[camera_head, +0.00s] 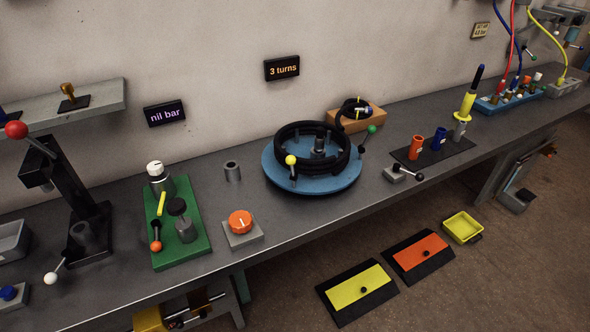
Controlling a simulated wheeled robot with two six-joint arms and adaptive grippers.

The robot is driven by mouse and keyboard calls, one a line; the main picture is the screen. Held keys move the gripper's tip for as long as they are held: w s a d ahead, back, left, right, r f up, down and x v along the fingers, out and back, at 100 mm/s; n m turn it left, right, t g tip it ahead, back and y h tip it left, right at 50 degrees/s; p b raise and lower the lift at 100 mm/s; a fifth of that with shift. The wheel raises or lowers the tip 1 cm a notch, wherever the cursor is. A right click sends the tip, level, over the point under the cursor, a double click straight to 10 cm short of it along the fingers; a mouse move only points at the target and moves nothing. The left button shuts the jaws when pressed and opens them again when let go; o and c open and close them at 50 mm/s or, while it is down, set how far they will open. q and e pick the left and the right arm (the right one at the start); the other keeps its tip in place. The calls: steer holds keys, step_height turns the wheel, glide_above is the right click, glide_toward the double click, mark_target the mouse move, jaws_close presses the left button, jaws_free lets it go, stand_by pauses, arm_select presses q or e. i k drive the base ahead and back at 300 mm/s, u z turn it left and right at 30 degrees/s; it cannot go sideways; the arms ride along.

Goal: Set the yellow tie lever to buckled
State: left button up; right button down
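A lever with a yellow ball knob (291,160) stands at the front left edge of the blue round turntable (330,188), the likeliest match for the yellow tie lever. Its short shaft runs down from the knob to the turntable rim, in front of the black hose coil (282,148). The knob is up, close against the coil in the picture. I cannot tell from this view whether the tie is buckled. A lever with a green ball knob (371,129) stands at the turntable's right side. Neither of my grippers is in view.
A "3 turns" sign (282,68) hangs behind the coil. A box with an orange knob (240,221) and a grey cup (232,171) stand left of the turntable. A black-knobbed lever (419,175) is at right. The bench front just before the turntable is clear.

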mark_target(290, 160)
steer(key=k, duration=1.3)
steer(key=z, duration=0.5)
steer(key=i, duration=0.95)
steer(key=z, duration=0.6)
